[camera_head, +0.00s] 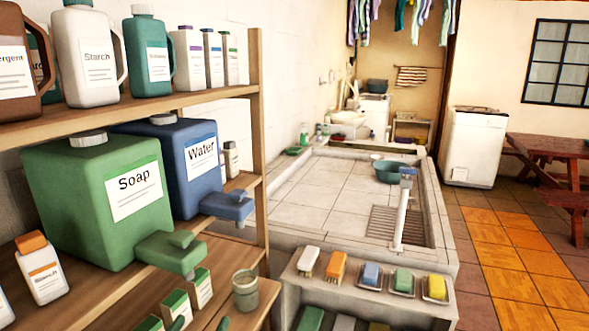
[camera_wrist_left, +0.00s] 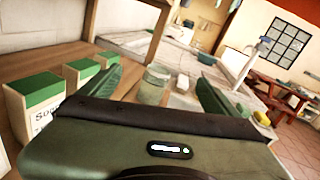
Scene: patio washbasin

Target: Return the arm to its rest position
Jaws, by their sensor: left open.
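My left gripper shows at the bottom edge of the head view (camera_head: 200,323), where only the tips of its green fingers are in frame. In the left wrist view its two fingers (camera_wrist_left: 158,78) are spread apart with nothing held between them. A small grey-green jar (camera_head: 245,290) stands on the lower shelf board, just beyond the fingertips. It also shows between and past the fingers in the left wrist view (camera_wrist_left: 155,84). The rest of my left arm is out of the head view. My right gripper is not seen.
Green-topped boxes (camera_wrist_left: 38,92) stand left of the fingers. Above are the green Soap dispenser (camera_head: 95,195) and blue Water dispenser (camera_head: 175,160) with protruding taps. A wooden shelf post (camera_head: 257,130) rises behind the jar. The tiled washbasin (camera_head: 330,190) lies beyond, with brushes and sponges along its front.

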